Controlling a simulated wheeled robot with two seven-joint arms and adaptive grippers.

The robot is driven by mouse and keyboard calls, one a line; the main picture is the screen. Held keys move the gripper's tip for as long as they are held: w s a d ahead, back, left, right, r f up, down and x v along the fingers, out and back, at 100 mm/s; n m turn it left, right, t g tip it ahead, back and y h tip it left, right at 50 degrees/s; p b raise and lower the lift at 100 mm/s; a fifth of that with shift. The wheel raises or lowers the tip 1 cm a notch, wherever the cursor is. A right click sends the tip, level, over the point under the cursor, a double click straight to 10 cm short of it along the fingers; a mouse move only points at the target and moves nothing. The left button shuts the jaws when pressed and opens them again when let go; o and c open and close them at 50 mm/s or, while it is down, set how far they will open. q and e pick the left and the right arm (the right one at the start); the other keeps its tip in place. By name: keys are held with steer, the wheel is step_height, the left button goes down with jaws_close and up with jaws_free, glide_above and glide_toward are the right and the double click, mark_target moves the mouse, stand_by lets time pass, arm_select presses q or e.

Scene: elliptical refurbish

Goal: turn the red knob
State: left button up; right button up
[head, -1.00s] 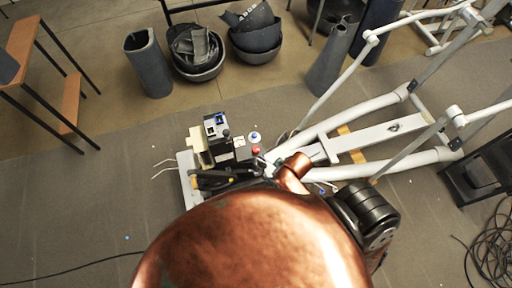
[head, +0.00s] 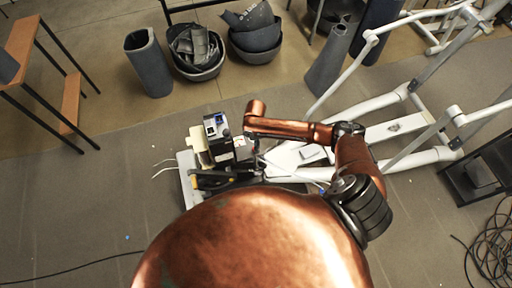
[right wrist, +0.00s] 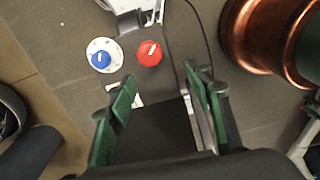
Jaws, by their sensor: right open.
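The red knob (right wrist: 149,53) is round with a pale pointer mark. It sits on a dark panel near the top middle of the right wrist view. My right gripper (right wrist: 160,77) is open, with its two green-padded fingers on either side below the knob in the picture. The knob lies beyond the fingertips and looks apart from them; the exact gap is hard to tell. In the head view my right arm covers the knob. My left gripper is not in view.
A blue knob (right wrist: 100,57) on a white dial is just left of the red one. The device (head: 214,135) stands by the white elliptical frame (head: 405,130). Grey tubs (head: 196,50) stand at the back, a wooden bench (head: 30,50) at left. Floor at left is clear.

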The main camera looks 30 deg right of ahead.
steer(key=shift+w+d+r, duration=0.15)
steer(key=shift+w+d, duration=0.25)
steer(key=shift+d, duration=0.3)
steer(key=shift+w+d+f, duration=0.1)
steer(key=shift+f, duration=0.1)
step_height(320, 180, down, 7)
steer(key=shift+f+b, duration=0.1)
steer(key=shift+b, duration=0.3)
steer(key=shift+c, duration=0.6)
steer(key=c, duration=1)
steer(key=shift+c, duration=0.2)
